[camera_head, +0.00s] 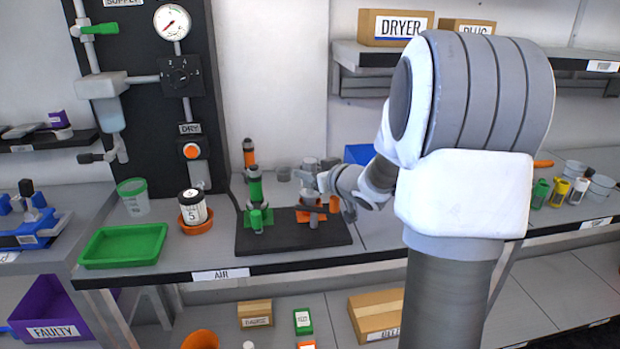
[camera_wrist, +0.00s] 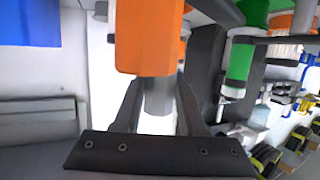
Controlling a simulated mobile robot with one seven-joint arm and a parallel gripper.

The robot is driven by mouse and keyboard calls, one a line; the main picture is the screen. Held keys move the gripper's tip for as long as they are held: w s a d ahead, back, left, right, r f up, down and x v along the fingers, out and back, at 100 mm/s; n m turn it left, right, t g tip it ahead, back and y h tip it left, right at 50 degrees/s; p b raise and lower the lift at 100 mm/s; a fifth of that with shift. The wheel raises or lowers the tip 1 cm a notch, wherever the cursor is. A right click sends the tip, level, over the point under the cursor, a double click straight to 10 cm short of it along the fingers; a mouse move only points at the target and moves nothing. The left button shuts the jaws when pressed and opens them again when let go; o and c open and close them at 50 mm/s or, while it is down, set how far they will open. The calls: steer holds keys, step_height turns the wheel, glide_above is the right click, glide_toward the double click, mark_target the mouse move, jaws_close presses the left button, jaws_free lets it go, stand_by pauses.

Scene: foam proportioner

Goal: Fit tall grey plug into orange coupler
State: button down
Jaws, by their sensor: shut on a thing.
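My gripper (camera_head: 312,182) is at the right-hand stand of the black base, reaching in from the right. In the wrist view its two dark fingers (camera_wrist: 160,108) are closed on a grey cylinder, the tall grey plug (camera_wrist: 158,97). An orange block, apparently part of the orange coupler (camera_wrist: 150,42), covers one end of the plug there. In the head view orange parts of the coupler (camera_head: 305,215) show low on the stand, below the grey plug (camera_head: 308,166). The gripper partly hides them. I cannot tell whether the plug is inside the coupler or only in line with it.
The green coupler (camera_head: 256,190) stands close to the left on the same black base (camera_head: 290,238). A green tray (camera_head: 123,246), a clear cup (camera_head: 134,195) and a labelled jar (camera_head: 192,207) on an orange dish are further left. A shelf with boxes hangs behind.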

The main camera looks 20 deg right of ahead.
steer(key=shift+r, duration=0.1)
steer(key=shift+f, duration=0.25)
steer(key=shift+c, duration=2.4)
jaws_free()
steer(key=shift+r, duration=0.1)
steer(key=shift+r, duration=0.3)
steer(key=p+v, duration=0.3)
steer(key=v, duration=0.9)
steer(key=shift+f, duration=0.2)
